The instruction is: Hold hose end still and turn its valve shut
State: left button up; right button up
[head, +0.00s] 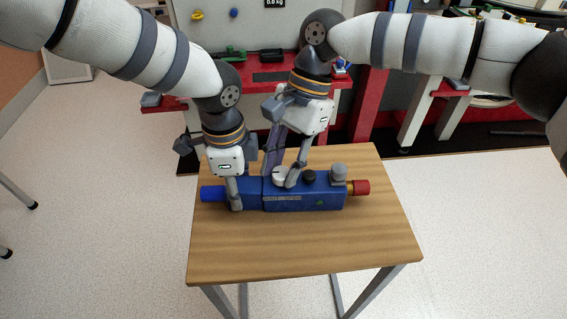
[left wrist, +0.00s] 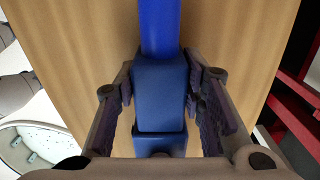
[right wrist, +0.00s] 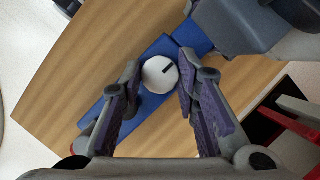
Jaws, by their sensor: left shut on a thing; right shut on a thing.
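A blue unit (head: 300,200) lies on a small wooden table, with a blue hose end (head: 212,193) at its left. My left gripper (head: 236,198) is shut on the blue block of the hose end; the left wrist view shows this block (left wrist: 160,95) between the fingers. A white round valve knob (head: 281,178) with a dark mark sits on top of the unit. My right gripper (head: 283,180) is shut on this knob from above; the right wrist view shows the knob (right wrist: 160,74) between its fingertips. The knob's dark mark points up and right there.
The wooden table (head: 300,250) is clear in front of the unit. A red bench (head: 350,100) stands behind.

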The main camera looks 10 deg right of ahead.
dwell(0.4)
jog(key=o, duration=1.2)
jog(key=shift+c, duration=0.2)
jog(key=v, duration=1.2)
jog(key=shift+d, duration=0.1)
pick_arm(q)
jog(key=o, duration=1.4)
